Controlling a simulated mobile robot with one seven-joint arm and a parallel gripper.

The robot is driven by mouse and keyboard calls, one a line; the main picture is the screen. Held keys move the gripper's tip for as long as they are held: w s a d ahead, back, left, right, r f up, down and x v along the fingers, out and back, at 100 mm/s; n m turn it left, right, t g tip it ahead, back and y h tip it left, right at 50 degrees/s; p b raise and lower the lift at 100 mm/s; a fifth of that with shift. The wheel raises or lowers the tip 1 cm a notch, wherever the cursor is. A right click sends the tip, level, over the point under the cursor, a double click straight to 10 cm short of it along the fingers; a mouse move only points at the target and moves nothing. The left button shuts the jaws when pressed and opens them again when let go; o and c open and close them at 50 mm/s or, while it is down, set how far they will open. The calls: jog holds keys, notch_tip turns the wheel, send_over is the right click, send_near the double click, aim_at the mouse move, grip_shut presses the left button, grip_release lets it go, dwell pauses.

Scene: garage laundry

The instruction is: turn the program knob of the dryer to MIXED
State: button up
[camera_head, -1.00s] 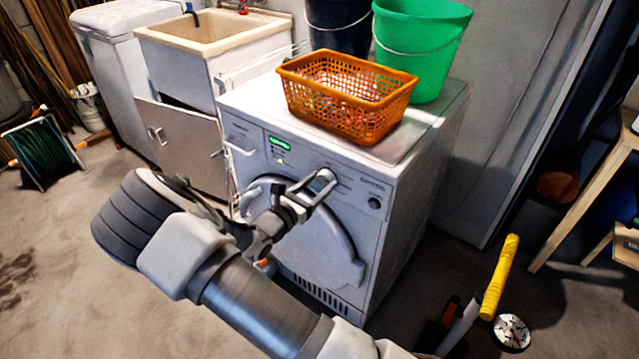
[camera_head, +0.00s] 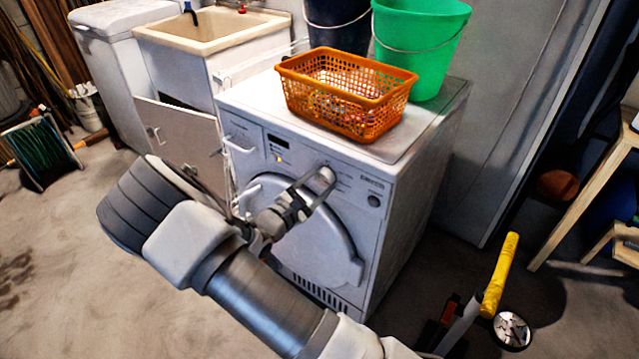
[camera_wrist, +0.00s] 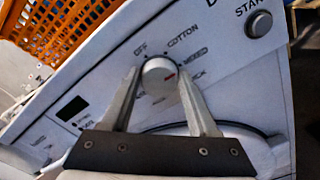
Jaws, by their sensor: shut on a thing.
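The white dryer (camera_head: 366,235) stands in the middle of the head view, its door below a sloping control panel. Its round program knob (camera_wrist: 158,72) is large in the wrist view, with a red mark on its right side. The mark points right, roughly between MIXED (camera_wrist: 194,52) and a partly hidden label ending in "CK" below it. OFF and COTTON are above the knob. My gripper (camera_head: 314,187) reaches the panel from the front left. Its two fingers are shut on the knob, one on each side, and hide labels beside and below it. The display (camera_wrist: 73,108) is dark.
An orange basket (camera_head: 345,88) and a green bucket (camera_head: 422,45) stand on the dryer, with a dark bucket (camera_head: 338,25) behind. A START button (camera_wrist: 259,23) is right of the knob. A sink cabinet is at left. A yellow-handled tool (camera_head: 498,275) stands at front right.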

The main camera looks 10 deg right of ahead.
jog(key=shift+f+m, duration=0.1)
jog(key=shift+m, duration=0.7)
jog(key=o, duration=1.4)
jog(key=shift+c, duration=0.2)
jog(key=p+v, duration=0.2)
jog(key=v, duration=1.5)
jog(key=shift+s+a+p, duration=0.15)
jog(key=shift+s+p, duration=0.05)
jog(key=shift+p, duration=0.15)
